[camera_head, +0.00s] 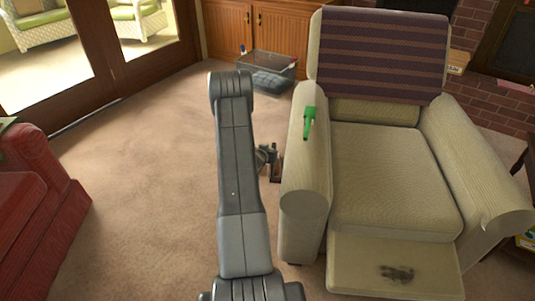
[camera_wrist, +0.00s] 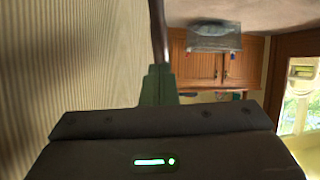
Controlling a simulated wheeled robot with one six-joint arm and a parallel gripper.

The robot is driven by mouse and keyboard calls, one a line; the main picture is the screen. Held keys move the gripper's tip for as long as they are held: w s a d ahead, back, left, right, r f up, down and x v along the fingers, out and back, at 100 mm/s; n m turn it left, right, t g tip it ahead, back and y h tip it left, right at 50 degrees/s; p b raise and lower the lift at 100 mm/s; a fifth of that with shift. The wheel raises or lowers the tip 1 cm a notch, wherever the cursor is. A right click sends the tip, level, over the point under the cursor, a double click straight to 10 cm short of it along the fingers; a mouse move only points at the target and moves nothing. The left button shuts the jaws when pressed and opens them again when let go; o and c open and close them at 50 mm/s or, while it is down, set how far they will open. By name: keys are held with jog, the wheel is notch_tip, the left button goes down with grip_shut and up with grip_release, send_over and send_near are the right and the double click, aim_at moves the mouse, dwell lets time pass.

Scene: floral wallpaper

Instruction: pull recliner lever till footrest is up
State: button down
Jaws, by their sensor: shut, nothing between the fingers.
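The cream recliner (camera_head: 390,180) stands at the right of the head view. Its footrest (camera_head: 350,262) sticks out at the front below the seat, with a dark mark or small object on it. A brown lever (camera_head: 277,167) shows at the outer side of the left armrest. In the wrist view the lever (camera_wrist: 158,30) is a dark brown bar just beyond my fingertips; I cannot tell whether they touch. My gripper (camera_head: 266,156) is beside that armrest, partly hidden by my arm. Its greenish fingers (camera_wrist: 158,72) are shut and empty, close to the cream side panel (camera_wrist: 70,60).
A green object (camera_head: 309,121) lies on the left armrest. A clear bin (camera_head: 268,72) stands by the wooden cabinet (camera_head: 262,25). A red armchair (camera_head: 40,195) is at the left. Carpet (camera_head: 150,150) between the chairs is clear.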

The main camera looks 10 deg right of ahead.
jog(key=p+v, duration=0.2)
jog(key=v, duration=0.9)
jog(key=shift+r, duration=0.4)
jog(key=shift+a, duration=0.15)
jog(key=b+x, duration=0.2)
jog(key=x, duration=1)
jog(key=shift+f, duration=0.55)
jog(key=shift+w+b, duration=0.1)
jog(key=shift+b, duration=0.2)
